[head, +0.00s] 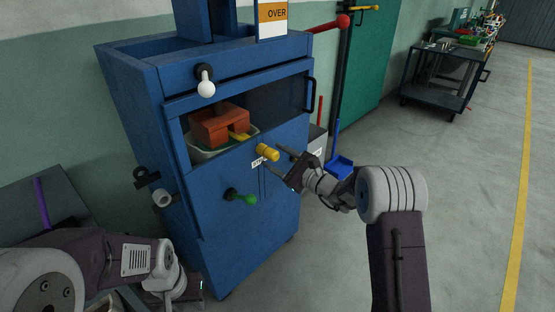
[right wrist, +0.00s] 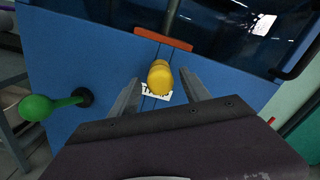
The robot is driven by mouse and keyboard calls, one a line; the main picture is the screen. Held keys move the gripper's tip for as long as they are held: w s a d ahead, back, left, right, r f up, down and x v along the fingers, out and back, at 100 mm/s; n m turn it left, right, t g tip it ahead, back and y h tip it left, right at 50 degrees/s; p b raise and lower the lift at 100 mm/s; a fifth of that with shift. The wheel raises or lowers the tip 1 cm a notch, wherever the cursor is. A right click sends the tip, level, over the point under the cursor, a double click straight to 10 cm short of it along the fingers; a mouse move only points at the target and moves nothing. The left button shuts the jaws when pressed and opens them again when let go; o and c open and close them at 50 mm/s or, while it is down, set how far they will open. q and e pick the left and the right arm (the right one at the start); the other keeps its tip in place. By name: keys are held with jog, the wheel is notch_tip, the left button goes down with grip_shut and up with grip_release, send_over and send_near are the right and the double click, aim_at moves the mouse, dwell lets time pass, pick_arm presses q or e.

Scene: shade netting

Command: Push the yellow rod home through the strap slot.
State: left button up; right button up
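The yellow rod (head: 268,152) shows a thick rounded end outside the blue cabinet's front. A yellow piece (head: 239,134) also shows at the orange block (head: 218,124) inside the opening; I cannot tell whether it joins the rod. In the right wrist view the rod's end (right wrist: 160,78) points at the camera. My right gripper (head: 276,162) is open at the rod's end. In its wrist view the fingers (right wrist: 161,78) stand either side of it with visible gaps. The strap slot is not clearly visible. My left gripper (head: 183,288) is low at the left, its fingers unclear.
The blue cabinet (head: 222,235) has a white knob (head: 206,86), a green knob (head: 248,199) and a dark handle (head: 310,94). A pale tray (head: 197,156) sits under the orange block. A white label (right wrist: 157,92) is behind the rod's end.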

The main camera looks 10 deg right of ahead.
jog(key=p+v, duration=0.1)
jog(key=v, duration=0.8)
jog(key=shift+p, duration=0.35)
